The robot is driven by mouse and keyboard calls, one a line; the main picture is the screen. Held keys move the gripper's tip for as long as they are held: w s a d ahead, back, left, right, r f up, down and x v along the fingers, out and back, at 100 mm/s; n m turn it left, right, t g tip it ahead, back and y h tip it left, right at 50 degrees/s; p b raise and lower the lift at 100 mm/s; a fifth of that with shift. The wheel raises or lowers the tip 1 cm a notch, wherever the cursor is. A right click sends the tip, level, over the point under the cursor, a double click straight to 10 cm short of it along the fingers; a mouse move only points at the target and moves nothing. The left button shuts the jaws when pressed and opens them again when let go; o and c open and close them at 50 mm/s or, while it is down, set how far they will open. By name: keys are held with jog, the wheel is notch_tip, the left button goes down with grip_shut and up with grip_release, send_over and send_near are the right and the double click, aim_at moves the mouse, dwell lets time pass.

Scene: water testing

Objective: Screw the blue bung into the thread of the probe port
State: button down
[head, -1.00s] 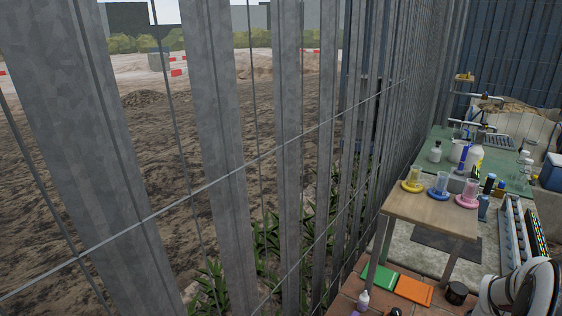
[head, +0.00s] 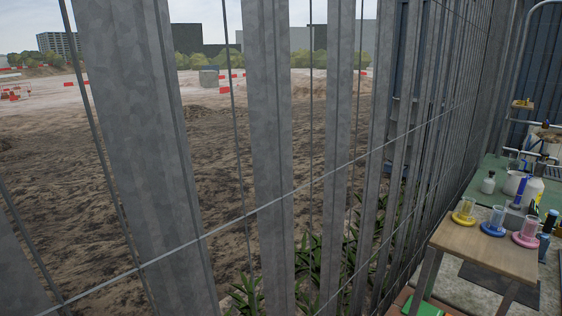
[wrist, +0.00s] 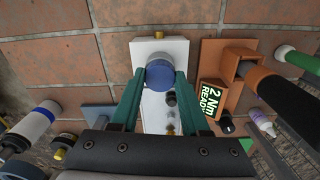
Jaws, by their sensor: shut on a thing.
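The blue bung (wrist: 160,73) is between the teal fingertips of my gripper (wrist: 159,80) in the wrist view, with its round top facing the camera. My gripper is shut on it. A long white block (wrist: 172,48) lies beneath the bung, with a small brass fitting at its far end and several dark and grey fittings along it. The thread of the probe port is hidden; I cannot tell whether the bung touches it. The head view shows neither the gripper nor the bung.
In the wrist view, an orange holder (wrist: 247,64) with a dark-handled tool and a "2 Nm READY" display (wrist: 210,100) stand close on the right. Bottles lie toward both sides. In the head view, a wooden table (head: 480,251) with three coloured-base cylinders stands beside a metal fence (head: 268,150).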

jog(key=m, duration=0.5)
jog(key=shift+m, duration=0.8)
jog(key=m, duration=0.3)
jog(key=shift+m, duration=0.3)
jog(key=m, duration=0.3)
jog(key=shift+m, duration=1)
